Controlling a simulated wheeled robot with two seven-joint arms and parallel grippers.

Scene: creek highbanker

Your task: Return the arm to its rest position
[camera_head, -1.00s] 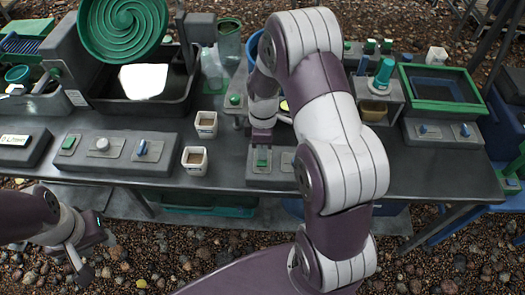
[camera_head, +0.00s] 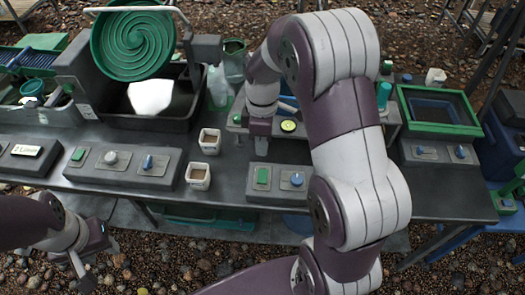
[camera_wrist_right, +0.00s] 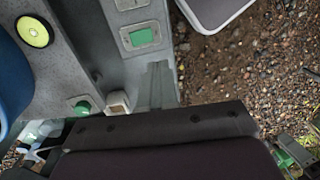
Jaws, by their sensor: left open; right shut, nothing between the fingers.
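My right arm (camera_head: 355,160) reaches over the bench, and its elbow covers the bench's right middle. My right gripper (camera_head: 262,150) points down and is shut and empty, just behind a control box with a green button (camera_head: 262,176) and a blue knob (camera_head: 297,179). It looks clear of the button. In the right wrist view a green button (camera_wrist_right: 142,38) lies near the narrow shut fingers (camera_wrist_right: 160,85). My left gripper (camera_head: 92,262) is open and empty over the gravel, in front of the bench at the lower left.
Two small white cups (camera_head: 198,176) stand left of the right gripper. A black tub (camera_head: 185,95) with a green spiral wheel (camera_head: 132,42) stands at the back left. A green-framed tray (camera_head: 440,110) is at the right. A yellow-green disc (camera_head: 288,126) is close to the gripper.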

